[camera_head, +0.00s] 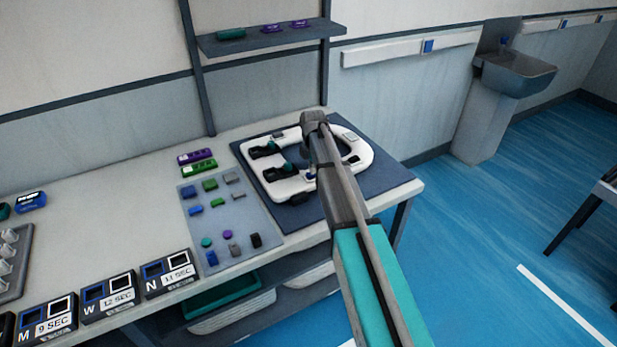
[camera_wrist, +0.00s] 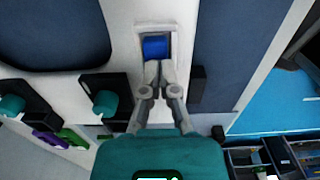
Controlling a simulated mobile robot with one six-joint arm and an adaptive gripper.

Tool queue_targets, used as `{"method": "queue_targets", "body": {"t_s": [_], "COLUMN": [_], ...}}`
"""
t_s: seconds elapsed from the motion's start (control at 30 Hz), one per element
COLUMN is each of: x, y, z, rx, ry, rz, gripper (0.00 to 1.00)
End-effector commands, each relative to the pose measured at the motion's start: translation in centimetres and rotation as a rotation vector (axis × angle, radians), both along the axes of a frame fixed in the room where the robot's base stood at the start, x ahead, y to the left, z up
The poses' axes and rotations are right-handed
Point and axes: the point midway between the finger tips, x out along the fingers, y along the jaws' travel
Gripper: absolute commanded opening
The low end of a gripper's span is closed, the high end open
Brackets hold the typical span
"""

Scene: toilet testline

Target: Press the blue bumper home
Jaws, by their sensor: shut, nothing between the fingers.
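The blue bumper (camera_wrist: 155,46) sits in a white square socket on the white toilet seat in the wrist view. My gripper (camera_wrist: 157,68) is shut and empty, with its fingertips at the bumper's near edge. I cannot tell whether they touch it or how deep it sits. In the head view the white seat (camera_head: 357,153) lies on a dark blue mat, and my gripper (camera_head: 308,176) points down at its near right part. A small bit of blue shows by the fingertips there.
Two dark hinge blocks with teal knobs (camera_wrist: 104,101) stand on the seat left of my gripper. A grey mat (camera_head: 237,218) with several small coloured parts lies left of the seat. Labelled boxes (camera_head: 110,297) line the bench front. A shelf (camera_head: 270,37) hangs above.

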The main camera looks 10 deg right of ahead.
Motion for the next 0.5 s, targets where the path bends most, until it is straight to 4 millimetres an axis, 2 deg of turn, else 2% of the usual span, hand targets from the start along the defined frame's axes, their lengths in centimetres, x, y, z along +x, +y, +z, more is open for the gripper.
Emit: {"method": "queue_targets", "body": {"t_s": [0.5], "x": [0.0], "y": [-0.02], "z": [-0.61], "rx": [0.0], "ry": [0.0], "rz": [0.0], "gripper": [0.0]}}
